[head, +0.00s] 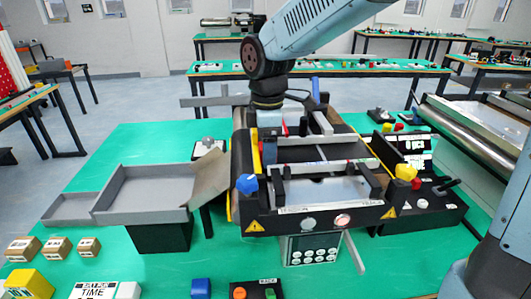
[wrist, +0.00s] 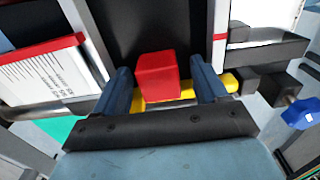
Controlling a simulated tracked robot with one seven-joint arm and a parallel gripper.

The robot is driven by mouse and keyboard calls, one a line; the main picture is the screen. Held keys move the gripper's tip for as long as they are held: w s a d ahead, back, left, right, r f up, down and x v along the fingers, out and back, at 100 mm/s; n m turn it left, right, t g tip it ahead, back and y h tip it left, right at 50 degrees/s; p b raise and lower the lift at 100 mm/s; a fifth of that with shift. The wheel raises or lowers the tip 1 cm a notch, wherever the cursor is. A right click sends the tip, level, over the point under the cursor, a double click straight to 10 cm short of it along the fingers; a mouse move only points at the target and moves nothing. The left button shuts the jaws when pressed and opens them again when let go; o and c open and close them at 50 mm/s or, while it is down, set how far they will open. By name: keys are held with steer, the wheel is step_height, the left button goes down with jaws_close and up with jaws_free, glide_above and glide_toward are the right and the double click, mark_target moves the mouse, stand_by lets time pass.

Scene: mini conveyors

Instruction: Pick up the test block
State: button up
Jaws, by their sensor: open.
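A red block (wrist: 158,76), which looks like the test block, sits between the two blue-grey fingers of my gripper (wrist: 162,84) in the wrist view. The fingers are open, with a gap on each side of the block. A yellow bar (wrist: 185,90) runs beside the block, partly hidden by it and the fingers. In the head view my gripper (head: 268,125) points down over the rear left part of the mini conveyor (head: 318,190). There I cannot make out the block for certain.
A white label plate with a red edge (wrist: 45,72) stands left of the gripper in the wrist view. A blue knob (wrist: 301,113) is at right. Grey trays (head: 150,192) stand left of the conveyor in the head view. Small cardboard boxes (head: 55,247) lie on the green table.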

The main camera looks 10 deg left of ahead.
steer(key=c, duration=1.2)
